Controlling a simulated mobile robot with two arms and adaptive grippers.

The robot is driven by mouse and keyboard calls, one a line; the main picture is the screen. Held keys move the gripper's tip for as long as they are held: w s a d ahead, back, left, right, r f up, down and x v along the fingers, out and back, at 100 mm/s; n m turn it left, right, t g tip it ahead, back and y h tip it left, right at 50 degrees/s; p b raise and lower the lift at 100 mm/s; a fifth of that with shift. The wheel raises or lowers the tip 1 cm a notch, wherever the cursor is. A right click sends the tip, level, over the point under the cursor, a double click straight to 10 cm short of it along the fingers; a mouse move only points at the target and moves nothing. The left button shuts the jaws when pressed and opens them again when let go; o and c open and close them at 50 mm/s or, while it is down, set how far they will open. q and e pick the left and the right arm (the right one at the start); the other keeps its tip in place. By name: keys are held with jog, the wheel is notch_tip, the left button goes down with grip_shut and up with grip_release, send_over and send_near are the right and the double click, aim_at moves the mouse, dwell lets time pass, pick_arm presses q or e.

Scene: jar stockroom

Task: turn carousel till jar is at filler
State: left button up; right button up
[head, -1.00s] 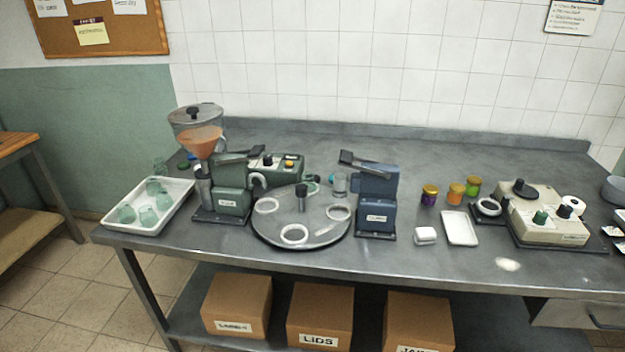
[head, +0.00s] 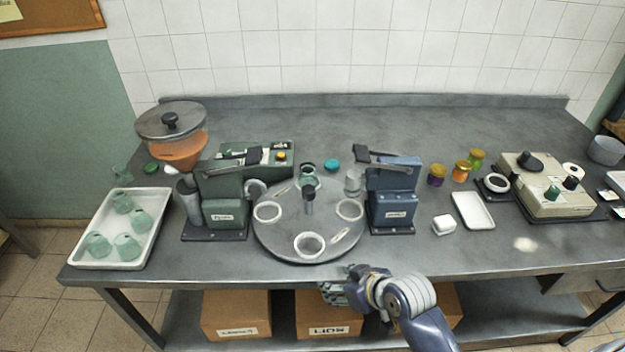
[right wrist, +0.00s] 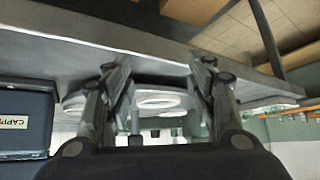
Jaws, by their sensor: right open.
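The carousel (head: 275,236) is a round grey disc with white ring nests and a dark centre post (head: 309,202). A greenish glass jar (head: 309,183) shows at its back nest, partly behind the post. The filler (head: 224,195), a green machine with an orange-filled hopper (head: 180,150), stands at the carousel's left. The blue capper (head: 393,190) stands at its right. My right gripper (head: 342,287) is open and empty, in front of the bench edge, apart from the disc. In the right wrist view its open fingers (right wrist: 160,68) frame a white nest ring. My left gripper is out of view.
A clear cylinder (head: 352,182) stands beside the capper. A white tray (head: 150,237) of green jars is at left. Filled jars (head: 461,171), a small white tray (head: 473,210) and a beige machine (head: 545,188) are at right. Boxes (head: 236,314) sit under the bench.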

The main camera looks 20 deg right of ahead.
aim_at(312, 192)
jog(key=shift+t+y, duration=0.4)
jog(key=shift+t, duration=0.5)
jog(key=w+r, duration=0.1)
jog(key=w, duration=0.1)
jog(key=w+r, duration=0.1)
jog(key=w, duration=0.2)
jog(key=w+r, duration=0.1)
jog(key=w, duration=0.1)
jog(key=shift+w+d+r, duration=0.25)
jog(key=shift+w+r, duration=0.15)
jog(key=w+d+r+t, duration=0.3)
jog(key=w+r, duration=0.4)
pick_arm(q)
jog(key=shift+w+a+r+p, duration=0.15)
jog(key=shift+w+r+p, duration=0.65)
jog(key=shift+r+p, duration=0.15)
pick_arm(e)
jog(key=shift+y, duration=0.3)
jog(key=x, duration=1.1)
jog(key=shift+w+a+r, duration=0.1)
jog(key=shift+a, duration=0.1)
